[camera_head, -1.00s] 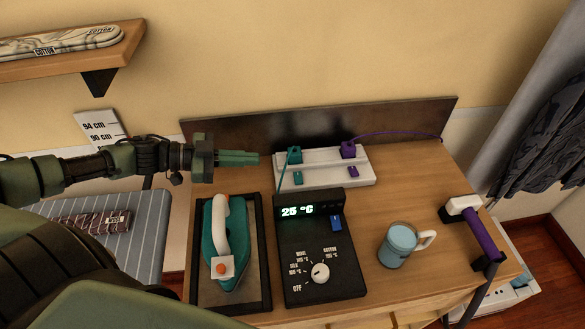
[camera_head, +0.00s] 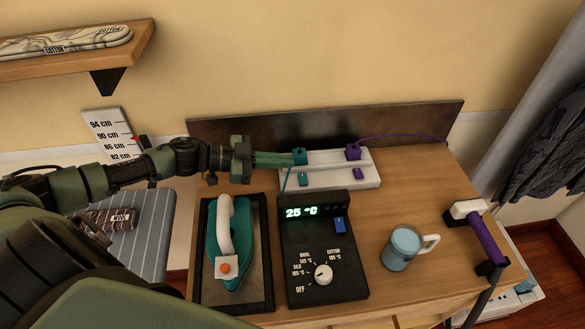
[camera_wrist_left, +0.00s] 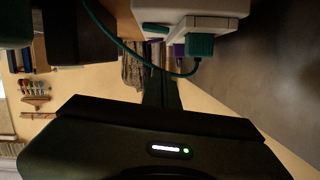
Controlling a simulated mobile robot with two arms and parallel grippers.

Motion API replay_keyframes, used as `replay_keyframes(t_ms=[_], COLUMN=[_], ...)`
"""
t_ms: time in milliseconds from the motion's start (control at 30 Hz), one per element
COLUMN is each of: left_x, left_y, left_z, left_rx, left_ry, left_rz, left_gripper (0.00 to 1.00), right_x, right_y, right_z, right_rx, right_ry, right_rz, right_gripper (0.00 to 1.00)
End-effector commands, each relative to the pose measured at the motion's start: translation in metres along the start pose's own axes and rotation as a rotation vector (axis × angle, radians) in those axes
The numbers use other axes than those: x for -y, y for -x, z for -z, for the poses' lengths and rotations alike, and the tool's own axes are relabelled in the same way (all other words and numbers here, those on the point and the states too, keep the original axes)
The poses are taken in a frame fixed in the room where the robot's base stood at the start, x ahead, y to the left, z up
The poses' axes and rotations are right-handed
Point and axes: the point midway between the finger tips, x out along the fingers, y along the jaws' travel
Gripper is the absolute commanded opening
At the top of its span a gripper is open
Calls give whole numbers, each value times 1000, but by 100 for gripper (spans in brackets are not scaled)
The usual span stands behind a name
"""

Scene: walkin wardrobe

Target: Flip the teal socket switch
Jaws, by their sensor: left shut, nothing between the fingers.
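The white socket strip (camera_head: 331,181) lies at the back of the wooden desk. A teal plug (camera_head: 299,156) stands in its left socket, with the teal switch (camera_head: 303,179) just in front. My left gripper (camera_head: 287,159) is shut and empty, reaching in from the left with its fingertips close to the teal plug, behind and left of the switch. I cannot tell whether they touch. My right gripper is not in view.
A purple plug (camera_head: 353,152) and purple switch (camera_head: 358,174) are on the strip's right half. A teal iron (camera_head: 225,255), a black control box (camera_head: 322,260) and a blue mug (camera_head: 402,248) stand in front. A dark panel (camera_head: 400,120) rises behind.

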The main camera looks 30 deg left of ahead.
Motion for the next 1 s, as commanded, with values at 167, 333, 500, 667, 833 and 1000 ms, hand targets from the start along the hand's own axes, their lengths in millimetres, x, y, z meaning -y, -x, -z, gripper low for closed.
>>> replay_keyframes(t_ms=[167, 333, 500, 667, 833, 1000], left_x=[1, 1, 0, 0, 0, 2], left_y=[-31, -35, -37, -37, -37, -39], left_z=[-4, -28, -38, -38, -39, -45], left_rx=[-1, 0, 0, -1, 0, 0], left_ry=[3, 2, 0, -1, 2, 78], left_rz=[2, 2, 1, 0, -1, -20], left_gripper=[0, 0, 0, 0, 0, 0], right_x=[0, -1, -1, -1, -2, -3], right_y=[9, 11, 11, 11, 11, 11], right_z=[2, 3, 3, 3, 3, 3], right_rx=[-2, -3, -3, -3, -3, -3], right_ry=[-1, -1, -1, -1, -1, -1], right_rz=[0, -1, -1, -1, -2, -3], right_gripper=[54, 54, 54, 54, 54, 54])
